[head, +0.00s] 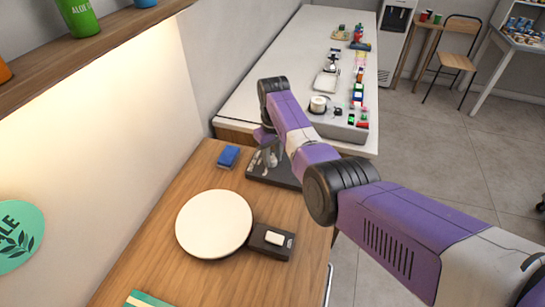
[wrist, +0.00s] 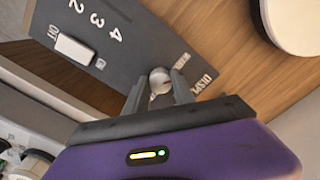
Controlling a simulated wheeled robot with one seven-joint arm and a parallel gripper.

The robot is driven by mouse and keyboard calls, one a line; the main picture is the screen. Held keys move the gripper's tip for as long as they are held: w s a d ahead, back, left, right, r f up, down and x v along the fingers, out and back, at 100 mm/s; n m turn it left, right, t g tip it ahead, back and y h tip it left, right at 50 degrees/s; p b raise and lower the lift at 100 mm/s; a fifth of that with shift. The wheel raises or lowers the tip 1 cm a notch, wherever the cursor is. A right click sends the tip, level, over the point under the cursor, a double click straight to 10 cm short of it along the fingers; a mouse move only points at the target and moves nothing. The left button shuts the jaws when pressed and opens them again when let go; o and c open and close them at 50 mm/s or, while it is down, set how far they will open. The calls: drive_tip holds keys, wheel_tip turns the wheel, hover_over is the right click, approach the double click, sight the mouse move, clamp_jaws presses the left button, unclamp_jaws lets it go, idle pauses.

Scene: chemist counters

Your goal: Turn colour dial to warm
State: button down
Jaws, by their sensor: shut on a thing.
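A dark control panel (wrist: 125,35) fills the upper left of the wrist view. It carries the numbers 2, 3 and 4, and a partly readable word starting "DISPL". A small round silver dial (wrist: 160,78) sits near its edge. My gripper (wrist: 160,93) has its two fingers on either side of the dial and is shut on it. Small lettering beside the dial is too blurred to read surely, so the setting cannot be told. In the head view the panel (head: 284,180) lies on the wooden counter, with my arm's end over it and the dial hidden.
A white switch (wrist: 74,50) is on the panel near "OFF". A white round disc (head: 214,222) and a black box (head: 272,241) lie nearer on the wooden counter (head: 160,255). A blue box (head: 228,156) is left of the panel. A crowded white counter (head: 285,70) stands behind.

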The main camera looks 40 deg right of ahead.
sight(273, 158)
drive_tip(key=c, duration=1.1)
unclamp_jaws()
drive_tip(key=shift+o, duration=0.2)
drive_tip(key=shift+r+b, duration=0.4)
drive_tip(key=shift+r, duration=3.5)
